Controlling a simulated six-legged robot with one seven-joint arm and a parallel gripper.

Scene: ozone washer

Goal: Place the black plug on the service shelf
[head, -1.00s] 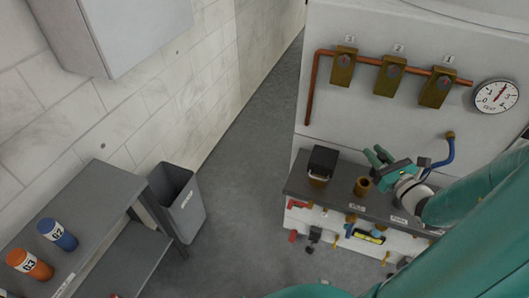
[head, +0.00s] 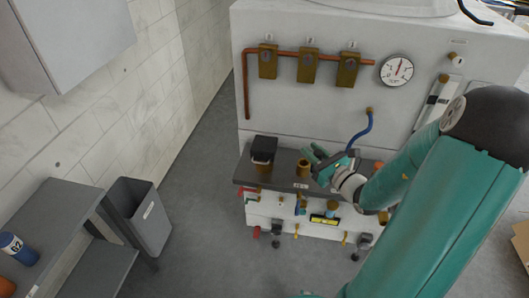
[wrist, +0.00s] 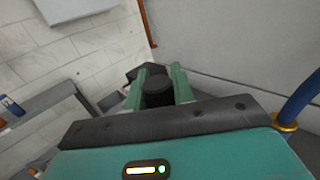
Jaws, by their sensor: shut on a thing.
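The black plug (wrist: 157,92) is a short dark cylinder between the two green fingers of my gripper (wrist: 160,88) in the wrist view. The fingers are shut on its sides. In the head view my gripper (head: 314,154) is over the dark ledge on the machine front, beside an upright brass fitting (head: 303,168); the plug is hard to make out there. A grey two-level shelf unit (head: 62,200) stands at the left and also shows in the wrist view (wrist: 45,108). I cannot tell whether the ledge or this unit is the service shelf.
A black-topped brass piece (head: 263,150) sits at the ledge's left end. A blue hose (head: 362,132) rises right of my gripper. A grey bin (head: 137,215) stands by the shelf unit, which carries a blue 02 bottle (head: 18,249). Floor between bin and machine is clear.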

